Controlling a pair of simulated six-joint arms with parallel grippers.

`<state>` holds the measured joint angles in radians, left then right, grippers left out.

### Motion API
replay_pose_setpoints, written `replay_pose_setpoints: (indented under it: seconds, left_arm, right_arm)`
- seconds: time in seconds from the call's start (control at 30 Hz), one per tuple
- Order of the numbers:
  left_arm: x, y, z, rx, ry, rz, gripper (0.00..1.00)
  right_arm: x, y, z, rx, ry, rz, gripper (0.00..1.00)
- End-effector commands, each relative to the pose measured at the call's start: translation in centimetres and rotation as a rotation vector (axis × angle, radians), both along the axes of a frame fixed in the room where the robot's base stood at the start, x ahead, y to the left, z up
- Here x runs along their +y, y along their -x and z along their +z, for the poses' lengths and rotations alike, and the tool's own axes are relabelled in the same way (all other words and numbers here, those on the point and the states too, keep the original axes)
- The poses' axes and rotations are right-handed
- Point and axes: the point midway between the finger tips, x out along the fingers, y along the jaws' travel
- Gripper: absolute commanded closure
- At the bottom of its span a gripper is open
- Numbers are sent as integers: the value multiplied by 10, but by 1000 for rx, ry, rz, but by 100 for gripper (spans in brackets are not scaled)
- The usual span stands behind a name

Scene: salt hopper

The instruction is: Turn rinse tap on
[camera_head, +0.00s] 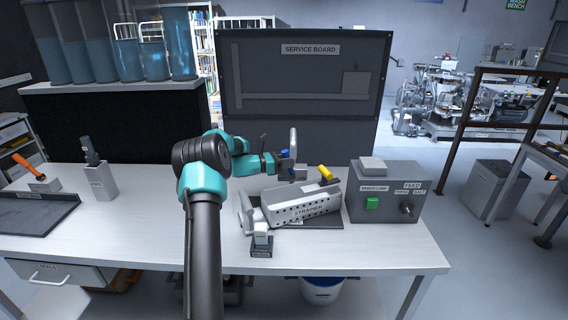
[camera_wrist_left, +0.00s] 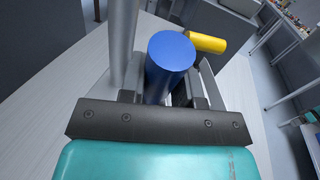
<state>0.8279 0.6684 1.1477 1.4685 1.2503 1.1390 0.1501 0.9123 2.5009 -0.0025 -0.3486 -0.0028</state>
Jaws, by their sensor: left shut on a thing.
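A grey upright pipe (camera_head: 293,142) with a blue cylindrical handle (camera_head: 299,173) stands behind the strainer box on the bench; it looks like the rinse tap. My left gripper (camera_head: 283,167) reaches it from the left. In the left wrist view the blue handle (camera_wrist_left: 171,58) sits between my left fingers, which are shut on it. The grey pipe (camera_wrist_left: 123,40) rises just left of the handle there. The handle's lower part is hidden by the gripper. My right gripper is not in view.
The service board (camera_head: 304,75) rises behind. The bench's left middle is clear.

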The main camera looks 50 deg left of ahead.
Motion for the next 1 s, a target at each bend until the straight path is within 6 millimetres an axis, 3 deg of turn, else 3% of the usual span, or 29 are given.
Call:
replay_pose_setpoints:
  seconds: [0.3,0.83,0.87,1.0]
  left_arm:
    - [-9,-8,3,119,-120,-1,100]
    - [-10,-10,2,146,-143,0,100]
    - [-10,-10,2,146,-143,0,67]
    - [-10,-10,2,145,-142,0,53]
  right_arm:
    - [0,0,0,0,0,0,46]
    - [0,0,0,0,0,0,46]
    - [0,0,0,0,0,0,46]
    - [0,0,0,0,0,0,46]
